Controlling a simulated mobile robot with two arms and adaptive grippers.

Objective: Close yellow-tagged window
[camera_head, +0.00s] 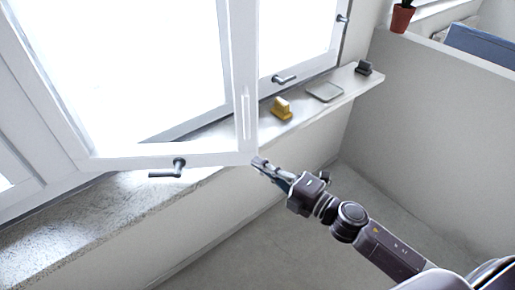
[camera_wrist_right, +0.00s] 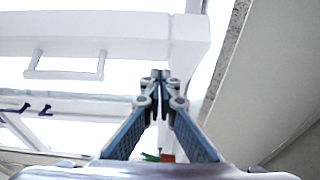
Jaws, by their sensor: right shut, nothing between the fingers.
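The sash frame (camera_wrist_right: 130,25) also shows in the right wrist view with a white pull (camera_wrist_right: 65,73). A yellow block-like object (camera_head: 281,108) sits on the sill just right of that edge. My right gripper (camera_head: 258,163) is shut and empty at the sash's lower free corner; contact is unclear. In the wrist view its fingertips (camera_wrist_right: 160,76) meet just below the frame. My left gripper is out of view.
Another window panel (camera_head: 295,40) with a dark handle (camera_head: 284,79) is behind. The sill (camera_head: 335,108) holds a grey flat tray (camera_head: 324,91) and a dark object (camera_head: 364,68). A potted plant (camera_head: 402,18) stands on the partition (camera_head: 430,110). The floor (camera_head: 290,240) below is clear.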

